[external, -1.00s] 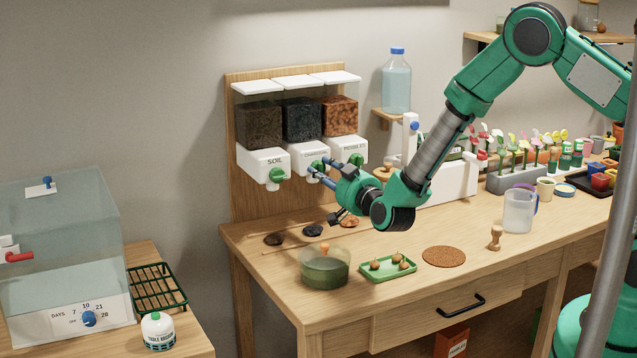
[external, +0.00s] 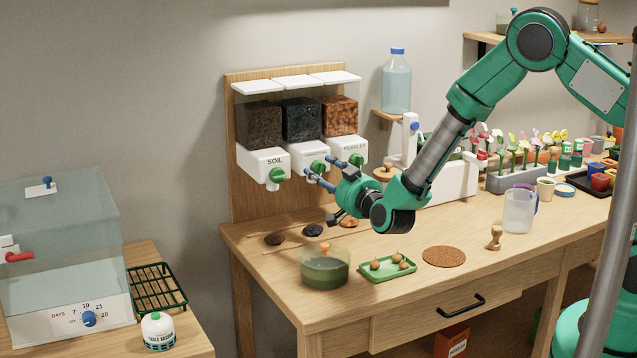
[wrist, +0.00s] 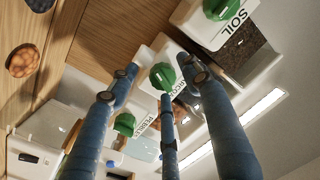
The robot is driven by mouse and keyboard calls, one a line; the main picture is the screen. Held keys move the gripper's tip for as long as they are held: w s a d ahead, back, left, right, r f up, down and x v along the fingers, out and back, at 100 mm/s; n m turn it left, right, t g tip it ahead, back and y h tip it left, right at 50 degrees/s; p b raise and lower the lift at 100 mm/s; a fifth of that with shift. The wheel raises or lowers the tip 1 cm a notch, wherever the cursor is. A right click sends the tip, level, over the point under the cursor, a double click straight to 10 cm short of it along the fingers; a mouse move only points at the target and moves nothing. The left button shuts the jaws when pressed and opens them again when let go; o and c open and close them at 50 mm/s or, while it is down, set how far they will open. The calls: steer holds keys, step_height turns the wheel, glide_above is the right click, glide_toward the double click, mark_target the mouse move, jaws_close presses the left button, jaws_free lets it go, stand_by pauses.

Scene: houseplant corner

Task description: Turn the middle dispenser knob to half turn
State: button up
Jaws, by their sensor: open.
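The three-bin dispenser hangs on a wooden backboard. Its middle knob (external: 317,167) is green, on the white front of the bin with dark filling. It also shows in the wrist view (wrist: 161,76), between my spread fingers. Its exact angle is hard to read. My gripper (external: 320,167) is open in front of it, with a blue finger to each side of the knob and a third finger below it in the wrist view. The fingers look apart from the knob, and nothing is held.
The soil knob (external: 277,175) is to the left and the pebbles knob (external: 361,160) close to the right. Below are small heaps of material, a green-filled bowl (external: 325,271) and a green tray (external: 405,268). A white box (external: 447,181) stands to the right.

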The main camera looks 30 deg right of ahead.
steer(key=s, duration=1.2)
steer(key=shift+d+f, duration=0.15)
steer(key=shift+d, duration=0.3)
steer(key=m+h+p, duration=0.1)
steer(key=m, duration=0.1)
steer(key=s+a+m+h+p, duration=0.1)
steer(key=m, duration=0.1)
steer(key=a+r+m+p, duration=0.1)
steer(key=m+p, duration=0.1)
steer(key=shift+s+a+h, duration=0.15)
steer(key=shift+s+h, duration=0.15)
steer(key=shift+h, duration=0.1)
steer(key=shift+w, duration=0.1)
steer(key=w, duration=0.4)
steer(key=w+b, duration=0.1)
steer(key=w, duration=0.4)
steer(key=w+d+b, duration=0.1)
steer(key=w, duration=0.3)
steer(key=shift+w+d, duration=0.1)
steer(key=shift+w, duration=0.2)
